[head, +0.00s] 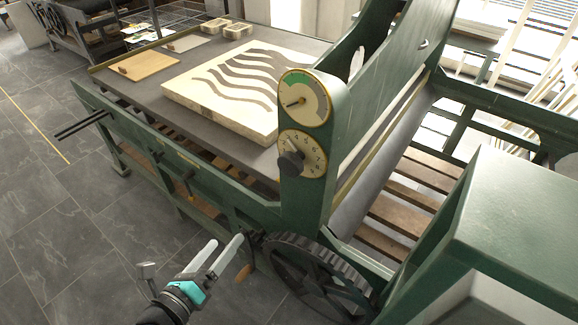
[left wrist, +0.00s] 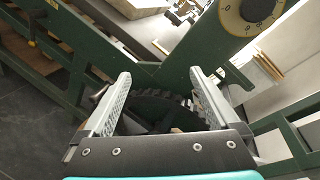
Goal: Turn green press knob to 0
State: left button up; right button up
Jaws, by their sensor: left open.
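The green press (head: 318,200) has an upright side post with two round dials. The lower dial plate (head: 314,150) is cream with a gold rim and numbers. The dark knob (head: 291,164) sits on it; the number it points to is too small to tell. The dial plate also shows, cut off, at the top right of the left wrist view (left wrist: 228,17), with the dark knob (left wrist: 257,8) at its middle. My left gripper (head: 228,240) is open and empty, below and left of the knob, apart from the press. Its spread fingers show in the left wrist view (left wrist: 160,73). My right gripper is not in view.
Above the knob is a gauge (head: 302,101) with a green sector. A dark toothed wheel (head: 318,275) stands low beside the post, close to my left gripper. The press bed (head: 140,92) carries a pale stone (head: 215,107) with wavy dark bands. Grey floor lies open at left.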

aim_at(287, 169)
pick_arm(q)
jog(key=s+d+r+m+h, duration=0.2)
jog(key=d+r+m+h, duration=0.25)
jog(key=r+m, duration=0.7)
jog(key=shift+n, duration=0.55)
jog(key=p+x, duration=0.1)
jog(key=x, duration=0.3)
jog(key=r+p+x, duration=0.1)
jog(key=p+x, duration=0.1)
jog(key=x, duration=0.3)
jog(key=r+p+x, duration=0.1)
jog(key=x, duration=0.4)
jog(key=shift+w+d+p, duration=0.1)
jog(key=shift+p, duration=0.2)
jog(key=shift+w+d+f, duration=0.1)
jog(key=shift+w+d, duration=0.35)
jog(key=shift+w, duration=0.15)
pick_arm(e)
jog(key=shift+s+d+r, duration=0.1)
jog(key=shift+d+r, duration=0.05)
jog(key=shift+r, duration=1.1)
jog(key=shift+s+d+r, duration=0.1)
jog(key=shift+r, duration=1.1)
pick_arm(q)
jog(key=c, duration=1.3)
jog(key=shift+c, duration=0.2)
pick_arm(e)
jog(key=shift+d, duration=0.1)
